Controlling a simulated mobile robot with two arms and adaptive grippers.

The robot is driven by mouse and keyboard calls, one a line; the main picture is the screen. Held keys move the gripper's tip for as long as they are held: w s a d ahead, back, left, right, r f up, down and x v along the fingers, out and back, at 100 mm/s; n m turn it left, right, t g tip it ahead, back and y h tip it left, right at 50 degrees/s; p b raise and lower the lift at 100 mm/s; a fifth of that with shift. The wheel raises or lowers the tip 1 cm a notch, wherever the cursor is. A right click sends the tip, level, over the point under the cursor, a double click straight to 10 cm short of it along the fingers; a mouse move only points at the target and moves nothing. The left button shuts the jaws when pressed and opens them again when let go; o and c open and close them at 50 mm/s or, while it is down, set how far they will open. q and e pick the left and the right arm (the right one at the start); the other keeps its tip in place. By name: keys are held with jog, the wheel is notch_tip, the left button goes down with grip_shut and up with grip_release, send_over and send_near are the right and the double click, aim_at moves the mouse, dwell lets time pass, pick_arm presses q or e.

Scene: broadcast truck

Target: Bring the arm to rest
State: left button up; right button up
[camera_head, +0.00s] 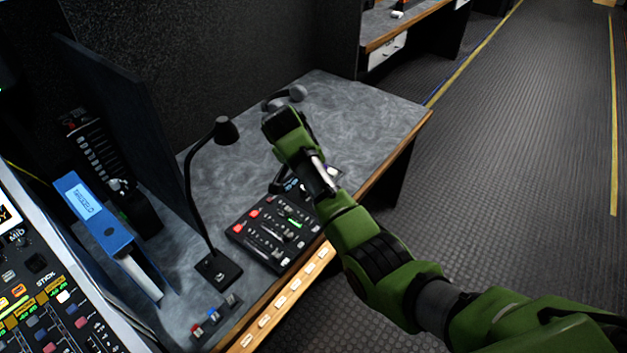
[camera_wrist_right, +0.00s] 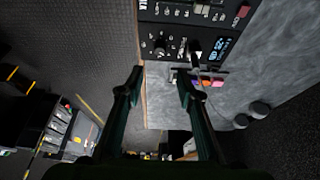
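My right arm (camera_head: 365,245), green with black and silver joints, comes in from the lower right and reaches over the grey desk (camera_head: 350,110). In the head view its fingers are mostly hidden by my wrist. In the right wrist view my right gripper (camera_wrist_right: 160,76) has its two dark fingers spread, with nothing held between them. The desk's front edge and the floor show through the gap. The right finger appears close to some small coloured items (camera_wrist_right: 208,83) beside the control panel (camera_wrist_right: 195,35); I cannot tell whether it touches. My left gripper is not in view.
The black control panel (camera_head: 272,230) lies near the desk's front edge. A black desk lamp (camera_head: 190,190) stands left of it, near a blue binder (camera_head: 95,215) and a mixing console (camera_head: 40,285). Headphones (camera_head: 290,95) lie behind my wrist. The floor aisle (camera_head: 520,140) on the right is clear.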

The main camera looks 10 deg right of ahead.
jog(key=shift+f, duration=0.1)
jog(key=s+d+f+n+y, duration=0.1)
jog(key=s+d+f+n, duration=0.15)
jog(key=s+f, duration=0.45)
jog(key=s+d+f+n+y, duration=0.1)
jog(key=s+f+n, duration=0.25)
jog(key=s, duration=0.55)
jog(key=s+d+r+n+y, duration=0.1)
jog(key=s+n, duration=0.2)
jog(key=s, duration=0.8)
jog(key=s+d+r+n+y, duration=0.1)
jog(key=s+r+n, duration=0.15)
jog(key=s, duration=0.85)
notch_tip(320, 180, down, 26)
jog(key=s+n, duration=0.1)
jog(key=s, duration=0.1)
jog(key=s+d+f+g, duration=0.1)
jog(key=s+d+f, duration=0.1)
jog(key=s+f, duration=1.4)
jog(key=shift+s+d+f+g+h, duration=0.3)
jog(key=shift+s+g, duration=0.1)
jog(key=shift+s, duration=0.25)
